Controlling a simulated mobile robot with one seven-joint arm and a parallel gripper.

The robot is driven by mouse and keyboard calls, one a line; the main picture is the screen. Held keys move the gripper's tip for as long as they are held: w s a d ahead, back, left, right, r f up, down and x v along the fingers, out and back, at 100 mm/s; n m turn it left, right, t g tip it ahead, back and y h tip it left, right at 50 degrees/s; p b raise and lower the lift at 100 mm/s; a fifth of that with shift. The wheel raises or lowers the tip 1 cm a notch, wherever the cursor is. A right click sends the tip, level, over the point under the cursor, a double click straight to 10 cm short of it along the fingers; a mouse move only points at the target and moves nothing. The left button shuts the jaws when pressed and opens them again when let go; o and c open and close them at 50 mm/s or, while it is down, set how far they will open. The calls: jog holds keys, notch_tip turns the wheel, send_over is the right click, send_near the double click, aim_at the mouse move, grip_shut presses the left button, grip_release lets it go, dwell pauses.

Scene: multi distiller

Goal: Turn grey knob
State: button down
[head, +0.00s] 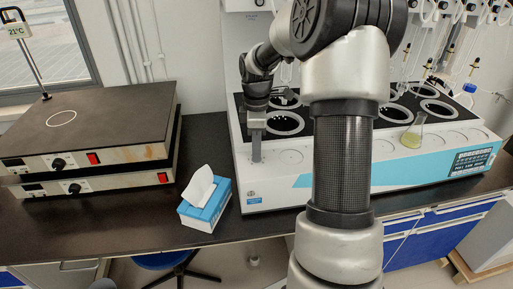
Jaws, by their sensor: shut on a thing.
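The distiller (300,162) is a large white unit with a black top, round openings and a light blue front stripe. My gripper (256,156) points down at the front left ledge of this unit. Its fingers are shut on the grey knob there. The knob is mostly hidden between the fingers, so its turn angle cannot be made out.
A tissue box (204,205) stands on the dark bench left of the distiller. Two stacked hot plates (90,130) fill the left side. A flask (412,132) with yellowish liquid stands on the distiller's right ledge. My arm covers the middle of the view.

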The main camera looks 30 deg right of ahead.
jog(key=m+p, duration=0.1)
jog(key=m, duration=0.4)
jog(key=shift+r, duration=0.1)
jog(key=m, duration=0.5)
jog(key=shift+p, duration=0.4)
jog(key=m, duration=0.5)
jog(key=shift+p, duration=0.3)
jog(key=m, duration=0.4)
jog(key=shift+p, duration=0.3)
jog(key=shift+m, duration=0.4)
jog(key=c, duration=1.6)
grip_release()
